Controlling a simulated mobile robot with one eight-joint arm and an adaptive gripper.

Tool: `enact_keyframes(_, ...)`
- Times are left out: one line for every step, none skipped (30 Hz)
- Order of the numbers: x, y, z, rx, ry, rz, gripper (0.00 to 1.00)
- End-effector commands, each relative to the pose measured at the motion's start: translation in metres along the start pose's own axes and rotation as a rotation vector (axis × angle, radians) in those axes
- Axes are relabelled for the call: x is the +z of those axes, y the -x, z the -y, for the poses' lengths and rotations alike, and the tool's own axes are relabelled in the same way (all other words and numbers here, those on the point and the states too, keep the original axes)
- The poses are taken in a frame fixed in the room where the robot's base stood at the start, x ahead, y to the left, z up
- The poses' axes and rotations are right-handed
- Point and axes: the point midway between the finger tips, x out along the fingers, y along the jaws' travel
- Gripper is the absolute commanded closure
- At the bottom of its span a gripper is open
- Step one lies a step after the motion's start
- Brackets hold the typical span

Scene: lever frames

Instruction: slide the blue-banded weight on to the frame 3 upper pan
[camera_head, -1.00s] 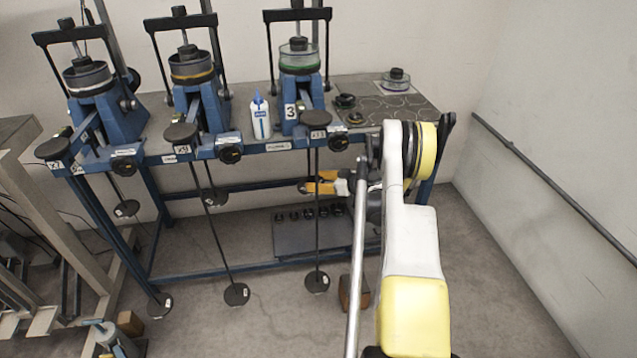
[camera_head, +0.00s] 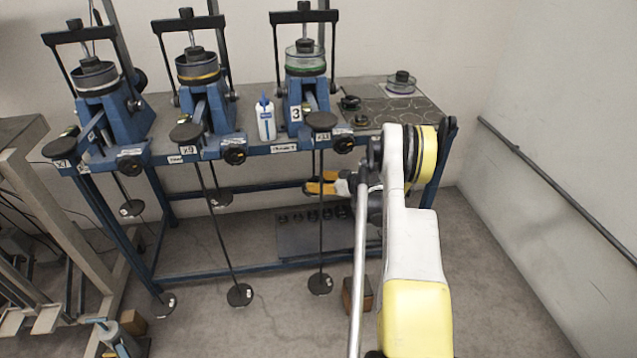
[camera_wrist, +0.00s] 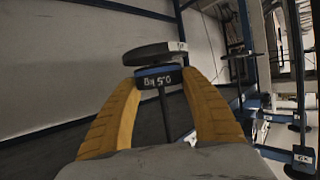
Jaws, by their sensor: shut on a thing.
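My gripper (camera_wrist: 157,90) is shut on the blue-banded weight (camera_wrist: 158,80), a dark disc with a blue upper band and a white "5.0" marking. A grey-black disc with a white tag, apparently the frame 3 upper pan (camera_wrist: 150,53), shows just above the weight in the wrist view; I cannot tell whether they touch. A thin dark rod shows below the weight between the fingers. In the head view my gripper (camera_head: 324,187) is below the bench edge at frame 3 (camera_head: 296,114), by its long hanger rod. The weight is too small to make out there.
The long rod ends in a low pan (camera_head: 320,284) near the floor. Other hangers stand to the left. A dark lower shelf (camera_head: 290,242) holds several weights. A white bottle (camera_head: 265,120) stands on the bench. Floor to the right is clear.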

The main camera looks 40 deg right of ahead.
Motion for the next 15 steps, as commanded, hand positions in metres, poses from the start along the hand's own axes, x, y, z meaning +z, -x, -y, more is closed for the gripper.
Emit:
enact_keyframes(-0.0010,-0.0011,0.0001,0.000,0.000,-0.001,0.87)
enact_keyframes(-0.0012,-0.0017,0.0001,0.000,0.000,-0.001,0.87)
enact_keyframes(-0.0015,-0.0025,0.0001,0.000,0.000,-0.001,0.87)
enact_keyframes(-0.0017,-0.0031,0.0001,0.000,0.000,-0.001,0.87)
enact_keyframes(-0.0020,-0.0036,0.0001,0.000,0.000,-0.001,0.87)
enact_keyframes(-0.0023,-0.0044,0.0001,0.000,0.000,-0.001,0.87)
enact_keyframes(-0.0025,-0.0050,0.0001,0.000,0.000,-0.001,0.87)
enact_keyframes(-0.0027,-0.0055,0.0001,0.000,0.000,-0.001,0.87)
enact_keyframes(-0.0031,-0.0063,0.0001,0.000,0.000,-0.001,0.87)
enact_keyframes(-0.0033,-0.0068,0.0001,0.000,0.000,-0.001,0.87)
enact_keyframes(-0.0035,-0.0074,0.0000,0.000,0.000,-0.001,0.87)
enact_keyframes(-0.0038,-0.0081,0.0000,0.000,0.000,-0.001,0.87)
enact_keyframes(-0.0041,-0.0087,0.0000,0.000,0.000,-0.001,0.87)
enact_keyframes(-0.0043,-0.0092,0.0000,0.000,0.000,-0.001,0.87)
enact_keyframes(-0.0046,-0.0098,-0.0001,0.000,-0.001,-0.001,0.87)
